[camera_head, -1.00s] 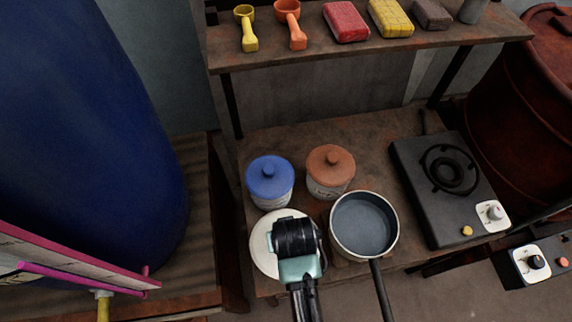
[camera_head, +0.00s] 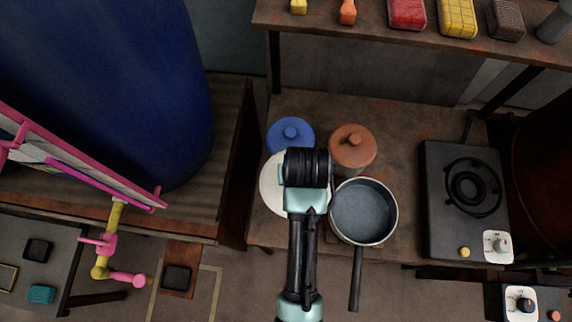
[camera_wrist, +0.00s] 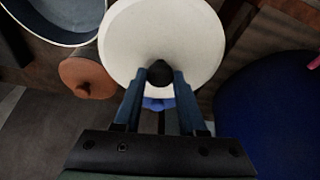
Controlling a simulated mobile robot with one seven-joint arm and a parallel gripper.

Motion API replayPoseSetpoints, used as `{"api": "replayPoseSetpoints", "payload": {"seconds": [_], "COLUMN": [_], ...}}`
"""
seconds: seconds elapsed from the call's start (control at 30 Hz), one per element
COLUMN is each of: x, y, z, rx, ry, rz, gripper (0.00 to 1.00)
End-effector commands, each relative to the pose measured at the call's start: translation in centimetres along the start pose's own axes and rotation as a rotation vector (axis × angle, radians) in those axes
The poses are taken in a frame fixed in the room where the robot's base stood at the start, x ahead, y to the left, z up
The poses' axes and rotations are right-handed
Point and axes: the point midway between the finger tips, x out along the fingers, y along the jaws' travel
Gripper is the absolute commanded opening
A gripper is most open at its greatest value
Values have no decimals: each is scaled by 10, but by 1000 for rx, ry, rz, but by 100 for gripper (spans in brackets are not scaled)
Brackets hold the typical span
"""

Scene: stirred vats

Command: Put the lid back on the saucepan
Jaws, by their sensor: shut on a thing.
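The lid (camera_head: 271,190) is a white disc with a black knob. My gripper (camera_wrist: 160,76) is shut on the knob, which shows between the two fingers in the wrist view. In the head view my wrist hides the fingers and much of the lid. The saucepan (camera_head: 363,210) stands open and empty on the bench, right of the lid, its handle pointing toward the front. The lid is beside the saucepan, not over it. Part of the saucepan also shows at the upper left of the wrist view (camera_wrist: 65,22). The lid's height above the bench is hard to tell.
A blue lidded jar (camera_head: 290,134) and a terracotta lidded jar (camera_head: 353,147) stand just behind the lid and saucepan. A black burner (camera_head: 465,200) is to the right. A shelf (camera_head: 385,38) with blocks crosses above the back. A large blue vat (camera_head: 110,80) stands at left.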

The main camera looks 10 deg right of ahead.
Motion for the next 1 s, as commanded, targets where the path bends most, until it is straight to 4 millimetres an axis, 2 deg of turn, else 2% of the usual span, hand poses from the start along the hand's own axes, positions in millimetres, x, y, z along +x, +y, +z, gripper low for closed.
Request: {"api": "replayPoseSetpoints", "payload": {"seconds": [0.03,0.3,0.5,0.7,1.0], "x": [-13,-40,-51,-52,-37], "y": [16,102,144,159,159], "z": [0,21,44,55,59], "rx": [25,137,197,218,219], "ry": [-4,-4,0,3,4], "rz": [6,34,52,60,61], "gripper": [0,0,0,0,0]}}
